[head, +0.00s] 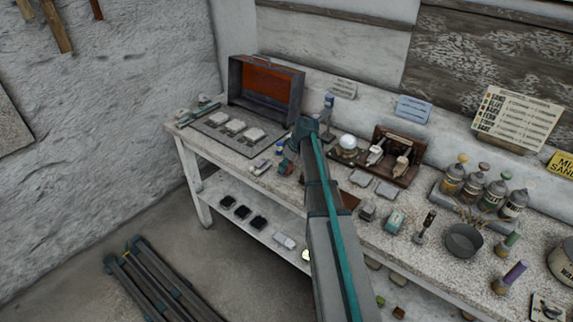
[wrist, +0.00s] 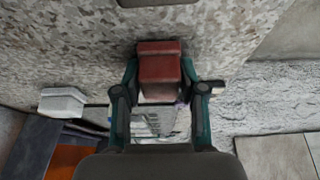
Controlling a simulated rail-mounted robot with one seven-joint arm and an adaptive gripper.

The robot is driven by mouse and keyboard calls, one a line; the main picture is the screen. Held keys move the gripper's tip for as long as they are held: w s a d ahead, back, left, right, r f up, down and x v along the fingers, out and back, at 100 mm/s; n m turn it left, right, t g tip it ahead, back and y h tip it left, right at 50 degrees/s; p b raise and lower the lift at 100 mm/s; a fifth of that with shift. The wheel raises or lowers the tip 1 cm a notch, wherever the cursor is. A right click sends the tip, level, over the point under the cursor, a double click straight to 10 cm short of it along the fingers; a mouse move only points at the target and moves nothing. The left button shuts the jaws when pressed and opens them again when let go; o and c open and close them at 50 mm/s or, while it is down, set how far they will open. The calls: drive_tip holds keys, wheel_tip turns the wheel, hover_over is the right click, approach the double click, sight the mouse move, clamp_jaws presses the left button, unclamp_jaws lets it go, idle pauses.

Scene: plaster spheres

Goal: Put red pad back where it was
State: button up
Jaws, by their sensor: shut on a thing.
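The red pad (wrist: 160,72) is a small block with a darker red top part. It sits between the two fingers of my gripper (wrist: 160,88) in the wrist view, with a finger against each side. The speckled worktop shows behind it; I cannot tell whether the pad touches it.
An open metal box with an orange inside (head: 270,80) stands at the bench's back left. A grey mat (head: 215,133) with several pale blocks lies before it. A small pale block (head: 260,167) is just left of my gripper. Bottles, a bowl (head: 464,241) and small tools crowd the right.

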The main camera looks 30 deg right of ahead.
drive_tip(key=shift+f, duration=0.2)
drive_tip(key=o, duration=1)
drive_tip(key=shift+r, duration=0.15)
drive_tip(key=b+v, duration=0.2)
drive_tip(key=v, duration=1)
drive_tip(key=shift+w+r, duration=0.1)
drive_tip(key=shift+r, duration=0.05)
